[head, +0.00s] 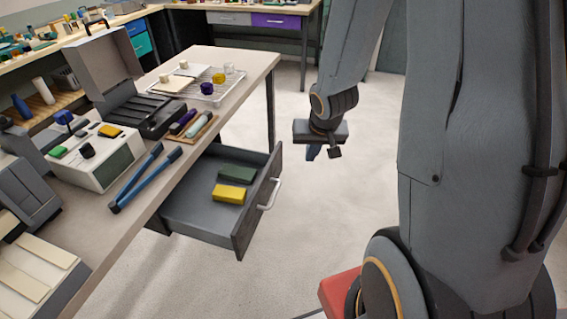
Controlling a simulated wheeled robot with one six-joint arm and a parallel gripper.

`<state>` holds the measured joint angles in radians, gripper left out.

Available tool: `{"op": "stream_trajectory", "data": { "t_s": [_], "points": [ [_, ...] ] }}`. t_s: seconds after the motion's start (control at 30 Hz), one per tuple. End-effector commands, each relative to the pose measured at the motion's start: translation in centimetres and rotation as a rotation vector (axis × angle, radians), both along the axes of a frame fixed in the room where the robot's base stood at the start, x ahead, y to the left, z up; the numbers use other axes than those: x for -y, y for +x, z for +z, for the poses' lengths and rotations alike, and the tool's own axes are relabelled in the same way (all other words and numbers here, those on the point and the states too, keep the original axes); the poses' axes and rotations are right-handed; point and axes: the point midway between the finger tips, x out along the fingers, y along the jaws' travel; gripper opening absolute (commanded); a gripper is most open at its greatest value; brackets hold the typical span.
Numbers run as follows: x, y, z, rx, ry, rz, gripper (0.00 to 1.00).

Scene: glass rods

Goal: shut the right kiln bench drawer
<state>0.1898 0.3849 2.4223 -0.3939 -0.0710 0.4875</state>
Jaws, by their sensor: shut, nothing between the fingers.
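One dark grey drawer (243,237) of the near bench stands pulled well out. It has a pale bar handle (270,194) on its front. A yellow block (228,195) and a dark green block (237,174) lie inside it. My gripper (313,153) is to the right of the drawer front and apart from it, pointing down over the open floor. Its fingers are small and partly hidden here, and they look shut with nothing held.
The bench top (155,205) carries blue-handled tongs (137,178), an open dark case (128,110), a white box (95,160) and a wire rack (205,85). Pale floor (320,225) is clear right of the drawer. A back bench has a purple drawer (276,21).

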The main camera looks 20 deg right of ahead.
Motion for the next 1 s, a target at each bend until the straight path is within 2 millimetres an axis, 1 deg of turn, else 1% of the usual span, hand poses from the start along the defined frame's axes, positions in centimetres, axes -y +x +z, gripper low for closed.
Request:
{"op": "stream_trajectory", "data": {
  "t_s": [0.03,0.1,0.23,0.33,0.43,0.67,1.0],
  "points": [
    [0.9,1.0,-1.5,0.029,0.031,-0.033,0.0],
    [1.6,2.7,-3.1,0.083,0.086,-0.068,0.0],
    [2.1,4.5,-5.4,0.153,0.197,-0.118,0.0],
    [2.1,5.2,-6.5,0.185,0.265,-0.142,0.0],
    [2.1,5.6,-7.1,0.203,0.309,-0.157,0.0],
    [1.7,6.5,-8.4,0.21,0.329,-0.161,0.0],
    [0.9,9.4,-12.4,0.209,0.327,-0.16,0.0]
  ]
}}
